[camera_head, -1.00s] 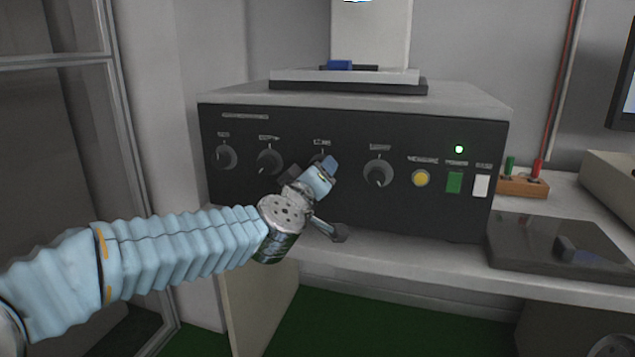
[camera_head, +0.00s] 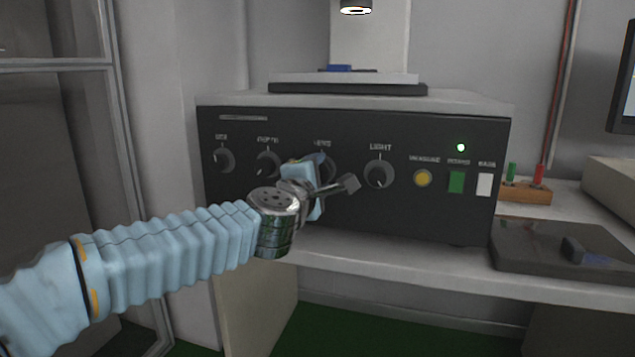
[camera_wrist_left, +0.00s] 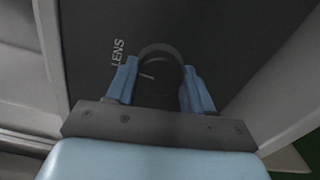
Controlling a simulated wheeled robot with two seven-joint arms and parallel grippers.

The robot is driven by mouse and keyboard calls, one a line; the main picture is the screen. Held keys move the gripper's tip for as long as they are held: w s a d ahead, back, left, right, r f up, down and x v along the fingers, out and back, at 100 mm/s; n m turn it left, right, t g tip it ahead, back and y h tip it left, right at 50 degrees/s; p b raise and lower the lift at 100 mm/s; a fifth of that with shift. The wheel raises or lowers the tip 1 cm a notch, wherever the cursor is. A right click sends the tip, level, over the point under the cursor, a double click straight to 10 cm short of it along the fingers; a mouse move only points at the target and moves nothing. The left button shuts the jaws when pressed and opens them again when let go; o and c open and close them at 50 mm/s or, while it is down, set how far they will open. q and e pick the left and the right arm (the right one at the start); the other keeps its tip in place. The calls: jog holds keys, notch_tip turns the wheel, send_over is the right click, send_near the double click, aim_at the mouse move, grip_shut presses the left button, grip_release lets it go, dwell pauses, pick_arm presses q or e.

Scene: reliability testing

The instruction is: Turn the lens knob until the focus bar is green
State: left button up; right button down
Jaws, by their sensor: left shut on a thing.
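The lens knob (camera_wrist_left: 160,72) is a round black knob with a pale pointer line, beside the word LENS on the dark panel. My left gripper (camera_wrist_left: 160,88) has one blue finger on each side of it and is shut on it. In the head view the left gripper (camera_head: 314,172) is at the panel's third knob and covers most of the lens knob (camera_head: 329,165). A monitor (camera_head: 621,90) shows only partly at the right edge. No focus bar is visible. My right gripper is not in view.
The panel also holds a light knob (camera_head: 379,174), a depth knob (camera_head: 267,165), a yellow measure button (camera_head: 423,178) and a green switch (camera_head: 456,182). A dark tray (camera_head: 530,262) with a small block lies on the bench at right. A glass-paned frame stands at left.

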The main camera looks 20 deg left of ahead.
pick_arm(q)
jog(key=n+b, duration=0.2)
jog(key=n, duration=0.4)
dwell(0.5)
jog(key=o, duration=1)
jog(key=shift+o, duration=0.2)
jog(key=s, duration=1.3)
jog(key=shift+s+a+p, duration=0.25)
jog(key=shift+s+p, duration=0.1)
jog(key=shift+s, duration=0.05)
